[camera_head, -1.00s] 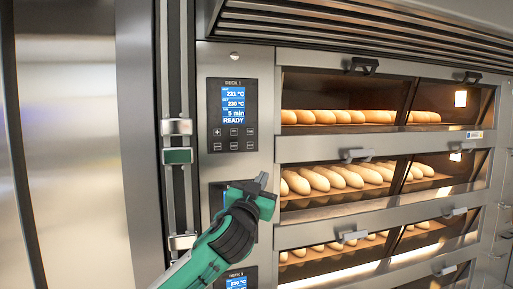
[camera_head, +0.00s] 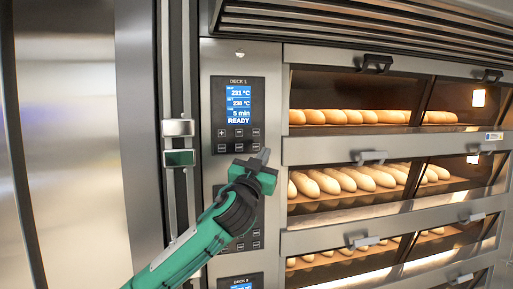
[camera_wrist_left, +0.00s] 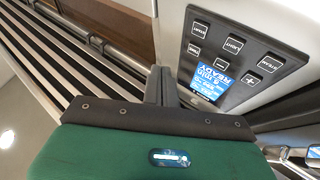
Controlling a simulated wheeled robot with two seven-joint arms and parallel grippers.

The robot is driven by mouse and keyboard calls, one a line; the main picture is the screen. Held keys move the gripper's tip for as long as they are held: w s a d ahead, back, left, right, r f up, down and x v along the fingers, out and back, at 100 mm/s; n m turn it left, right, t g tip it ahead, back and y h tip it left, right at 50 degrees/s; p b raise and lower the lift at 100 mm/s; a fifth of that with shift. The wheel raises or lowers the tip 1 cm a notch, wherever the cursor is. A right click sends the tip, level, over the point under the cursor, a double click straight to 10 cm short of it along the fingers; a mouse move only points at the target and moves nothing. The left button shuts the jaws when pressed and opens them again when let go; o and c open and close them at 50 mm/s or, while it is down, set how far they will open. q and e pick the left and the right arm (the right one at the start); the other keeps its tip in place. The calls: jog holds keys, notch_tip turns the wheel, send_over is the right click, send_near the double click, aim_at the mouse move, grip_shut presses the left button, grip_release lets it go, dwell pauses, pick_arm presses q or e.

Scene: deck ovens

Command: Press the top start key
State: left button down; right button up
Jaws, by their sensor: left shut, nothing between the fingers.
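The Deck 1 panel (camera_head: 238,115) is a black control plate with a lit blue screen reading READY and two rows of small keys below it. My right gripper is not in view.
Oven doors with handles (camera_head: 369,156) and rows of bread stand right of the panels. The Deck 2 panel is mostly hidden behind my left arm; its keys (camera_head: 256,233) show. A vertical rail with brackets (camera_head: 178,127) is on the left.

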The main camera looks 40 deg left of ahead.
aim_at(256, 146)
pick_arm(q)
jog(key=w+a, duration=0.4)
jog(key=shift+a, duration=0.35)
dwell(0.3)
dwell(0.9)
jog(key=shift+a, duration=0.1)
dwell(0.5)
jog(key=shift+w+a, duration=0.25)
jog(key=shift+w, duration=0.05)
